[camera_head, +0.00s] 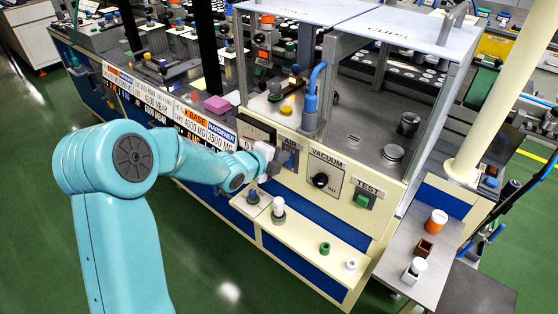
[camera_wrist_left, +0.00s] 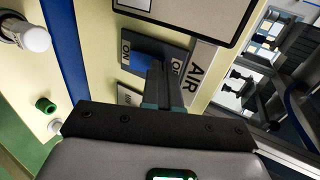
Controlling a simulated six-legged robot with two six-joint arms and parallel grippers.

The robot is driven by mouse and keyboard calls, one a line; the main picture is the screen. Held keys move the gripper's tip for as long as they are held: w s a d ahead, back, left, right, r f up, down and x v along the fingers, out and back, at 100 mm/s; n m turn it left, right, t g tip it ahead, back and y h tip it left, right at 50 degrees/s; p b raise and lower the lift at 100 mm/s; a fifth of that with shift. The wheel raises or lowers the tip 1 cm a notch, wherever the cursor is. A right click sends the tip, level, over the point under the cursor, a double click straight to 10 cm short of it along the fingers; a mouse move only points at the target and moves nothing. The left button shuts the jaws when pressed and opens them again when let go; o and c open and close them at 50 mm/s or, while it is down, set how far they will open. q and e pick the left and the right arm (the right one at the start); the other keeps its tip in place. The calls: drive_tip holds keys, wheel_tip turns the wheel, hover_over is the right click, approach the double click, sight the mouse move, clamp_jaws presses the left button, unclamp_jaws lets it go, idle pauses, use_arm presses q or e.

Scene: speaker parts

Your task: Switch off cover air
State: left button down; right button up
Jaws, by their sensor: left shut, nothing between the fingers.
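The air switch panel shows in the left wrist view as a grey plate with a blue switch (camera_wrist_left: 143,60). ON is printed on its left side and a partly covered OFF on its right. The word AIR (camera_wrist_left: 197,75) stands beside it. In the head view the AIR label (camera_head: 290,158) is partly hidden by my left gripper (camera_head: 281,164). This gripper is shut and empty, close in front of the panel. In the left wrist view its fingers (camera_wrist_left: 161,78) overlap the switch's right part; I cannot tell whether they touch. My right gripper is not in view.
Right of the air panel are the VACUUM knob (camera_head: 320,180) and green TEST button (camera_head: 363,201). A cream ledge (camera_head: 300,240) below holds small parts, including a white-topped piece (camera_head: 278,207) and green ring (camera_head: 325,248). A side table (camera_head: 400,262) stands at right.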

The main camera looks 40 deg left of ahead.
use_arm(q)
drive_tip(key=shift+r, duration=0.15)
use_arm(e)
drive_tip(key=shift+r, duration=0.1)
use_arm(q)
drive_tip(key=shift+r+p, duration=0.35)
drive_tip(key=shift+r, duration=0.35)
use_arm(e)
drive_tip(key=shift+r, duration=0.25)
use_arm(q)
drive_tip(key=shift+f, duration=0.1)
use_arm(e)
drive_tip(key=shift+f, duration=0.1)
